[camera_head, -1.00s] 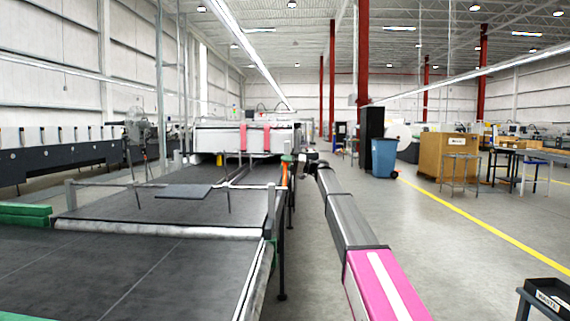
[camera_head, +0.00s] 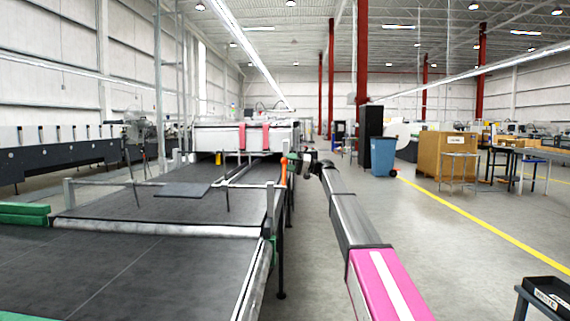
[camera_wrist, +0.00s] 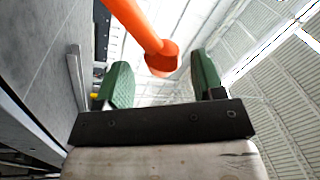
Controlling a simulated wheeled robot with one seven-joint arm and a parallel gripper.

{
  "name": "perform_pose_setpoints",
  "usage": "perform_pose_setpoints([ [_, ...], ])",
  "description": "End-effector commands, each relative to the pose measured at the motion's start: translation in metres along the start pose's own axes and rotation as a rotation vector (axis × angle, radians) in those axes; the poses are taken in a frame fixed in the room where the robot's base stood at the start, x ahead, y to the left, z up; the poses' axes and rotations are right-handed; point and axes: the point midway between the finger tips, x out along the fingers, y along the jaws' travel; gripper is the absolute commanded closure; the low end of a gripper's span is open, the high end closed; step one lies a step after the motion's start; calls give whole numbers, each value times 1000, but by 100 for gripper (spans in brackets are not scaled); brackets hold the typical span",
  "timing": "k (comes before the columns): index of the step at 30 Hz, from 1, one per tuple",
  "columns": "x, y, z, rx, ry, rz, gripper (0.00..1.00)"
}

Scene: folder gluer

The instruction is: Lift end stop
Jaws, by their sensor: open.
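A grey crossbar (camera_head: 115,183) spans the dark belt table in the head view, with a flat dark plate (camera_head: 181,190) and thin rods on it; this looks like the end stop. An orange handle (camera_head: 283,173) stands at the table's right side, near the bar's right end. In the wrist view the orange handle (camera_wrist: 138,22) comes down from the top, its round end between the green finger pads. My gripper (camera_wrist: 162,80) is open and not closed on it. In the head view my gripper (camera_head: 297,157) is small, beside the handle; contact cannot be told.
The belt table (camera_head: 150,265) fills the left front. A white machine (camera_head: 215,138) with red straps stands beyond it. Free floor lies right of my arm. A blue bin (camera_head: 383,157), a large brown box (camera_head: 440,155) and a black tray (camera_head: 548,295) are at right.

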Motion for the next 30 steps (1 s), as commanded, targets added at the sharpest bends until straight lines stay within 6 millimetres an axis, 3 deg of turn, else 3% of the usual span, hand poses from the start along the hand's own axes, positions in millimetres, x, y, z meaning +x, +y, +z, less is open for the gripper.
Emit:
perform_pose_setpoints([
  [6, -44, 0, 0, 1, 1, 2, 38],
  [12, -72, 0, 0, 1, 1, 1, 38],
  [26, -82, 0, 0, 1, 0, 1, 38],
  [30, -82, 9, 14, 15, -5, 26, 38],
])
